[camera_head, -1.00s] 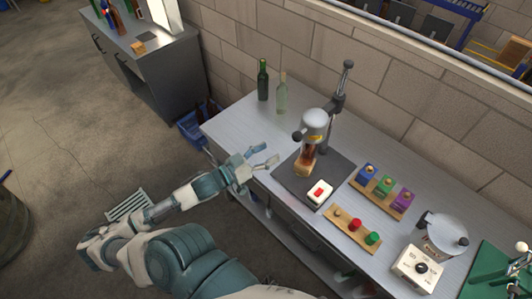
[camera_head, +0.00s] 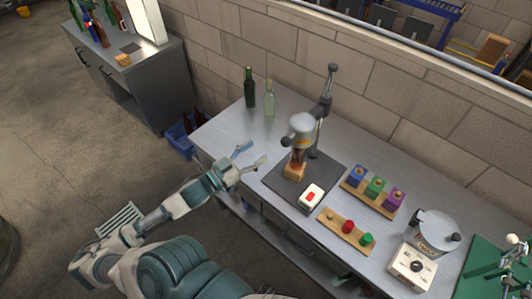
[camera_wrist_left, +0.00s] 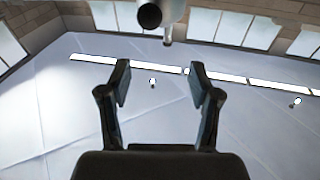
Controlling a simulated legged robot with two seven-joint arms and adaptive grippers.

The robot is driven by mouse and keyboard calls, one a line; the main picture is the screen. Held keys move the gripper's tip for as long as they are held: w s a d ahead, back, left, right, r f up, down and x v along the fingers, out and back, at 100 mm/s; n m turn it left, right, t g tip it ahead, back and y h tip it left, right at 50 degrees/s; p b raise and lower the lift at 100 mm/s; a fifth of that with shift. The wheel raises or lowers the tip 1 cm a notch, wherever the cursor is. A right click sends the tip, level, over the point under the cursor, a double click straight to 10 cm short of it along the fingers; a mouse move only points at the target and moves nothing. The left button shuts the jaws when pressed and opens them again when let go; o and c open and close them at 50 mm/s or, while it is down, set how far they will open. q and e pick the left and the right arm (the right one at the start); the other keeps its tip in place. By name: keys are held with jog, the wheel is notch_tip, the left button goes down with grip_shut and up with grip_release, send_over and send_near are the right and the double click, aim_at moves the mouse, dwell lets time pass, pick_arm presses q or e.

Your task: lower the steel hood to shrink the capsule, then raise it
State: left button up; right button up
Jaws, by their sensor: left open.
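The steel hood (camera_head: 301,125) is a rounded metal cap with a dark knob (camera_head: 285,141) on its left, carried on a dark post (camera_head: 323,105). Below it a reddish-brown bottle (camera_head: 298,157) stands upright on a wooden block (camera_head: 294,172); its top is hidden by the hood. My left gripper (camera_head: 254,154) is open and empty, left of the hood and apart from it. In the left wrist view the open jaws (camera_wrist_left: 158,82) point upward with nothing between them; a pale cylinder with a dark round end (camera_wrist_left: 150,15), probably the hood and knob, shows beyond them. My right gripper is not in view.
A white box with a red button (camera_head: 311,196) sits on the dark base plate (camera_head: 276,178). Coloured blocks stand on a wooden rack (camera_head: 373,205) to the right. Green (camera_head: 250,88) and clear (camera_head: 269,100) bottles stand behind. The bench's left end is clear.

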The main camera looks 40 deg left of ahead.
pick_arm(q)
notch_tip(320, 180, up, 6)
jog(key=a+m+t+h+b, duration=0.2)
jog(key=m+h+b, duration=0.15)
jog(key=m, duration=0.95)
jog(key=m+g+h+b, duration=0.3)
jog(key=m+g, duration=0.3)
jog(key=m, duration=1.9)
send_near(282, 139)
jog(key=shift+y, duration=0.35)
jog(key=p+x, duration=0.1)
jog(key=x, duration=0.2)
jog(key=p+x, duration=0.1)
jog(key=x, duration=0.2)
jog(key=p+x, duration=0.2)
jog(key=x, duration=0.2)
jog(key=shift+s+d+f, duration=0.15)
jog(key=shift+f, duration=0.1)
jog(key=shift+w+d+f, duration=0.15)
jog(key=shift+w+d, duration=0.25)
jog(key=shift+w, duration=0.1)
